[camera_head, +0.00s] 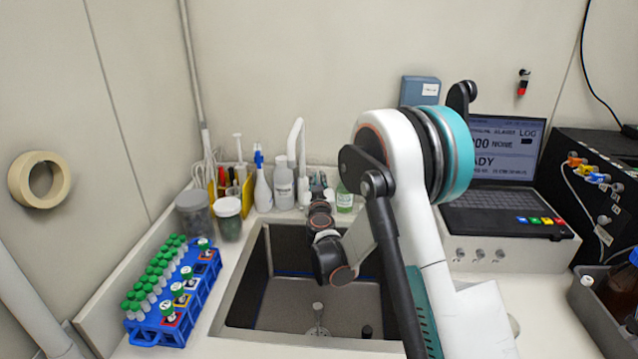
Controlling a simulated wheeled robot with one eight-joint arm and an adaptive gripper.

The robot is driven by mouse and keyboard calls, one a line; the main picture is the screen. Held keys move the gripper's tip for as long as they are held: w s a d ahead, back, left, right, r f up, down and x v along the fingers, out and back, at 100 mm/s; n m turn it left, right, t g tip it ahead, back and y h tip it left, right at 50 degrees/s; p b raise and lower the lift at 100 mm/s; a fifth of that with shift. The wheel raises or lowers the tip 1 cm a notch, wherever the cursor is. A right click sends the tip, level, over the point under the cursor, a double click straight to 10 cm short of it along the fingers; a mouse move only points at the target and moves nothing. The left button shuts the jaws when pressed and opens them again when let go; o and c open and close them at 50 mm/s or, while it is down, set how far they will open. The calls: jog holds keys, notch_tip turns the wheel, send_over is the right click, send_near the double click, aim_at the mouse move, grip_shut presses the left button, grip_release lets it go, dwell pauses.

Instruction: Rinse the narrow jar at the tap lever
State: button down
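The white tap (297,140) rises behind the sink (238,318), and its spout bends over at the top. I cannot make out its lever clearly. My arm reaches over the sink, and its dark wrist joints run back toward the foot of the tap. The end of my gripper (318,184) seems to be among small items by the tap, too small and covered to tell whether it is open or holds anything. I cannot pick out the narrow jar for certain. Two lidded jars, one grey (193,215) and one white-topped (228,220), stand left of the sink.
A blue rack (160,335) of green-capped tubes stands at the left. A wash bottle (263,190), a white bottle (284,188) and a green-liquid bottle (344,199) line the back. A laptop (490,195) and grey bin (598,318) are right. A small metal piece (318,312) is in the sink.

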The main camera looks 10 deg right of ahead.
jog(key=shift+f, duration=0.15)
jog(key=shift+s+f+t+b, duration=0.15)
jog(key=shift+f+t+b, duration=0.15)
jog(key=shift+b, duration=0.5)
jog(key=shift+s+a+f+t+b, duration=0.15)
jog(key=shift+s+f+t+b, duration=0.3)
jog(key=shift+b, duration=0.75)
jog(key=shift+r, duration=0.1)
jog(key=c, duration=1.7)
grip_release()
jog(key=shift+o, duration=0.2)
jog(key=v, duration=0.7)
jog(key=shift+s, duration=0.2)
jog(key=shift+a, duration=0.1)
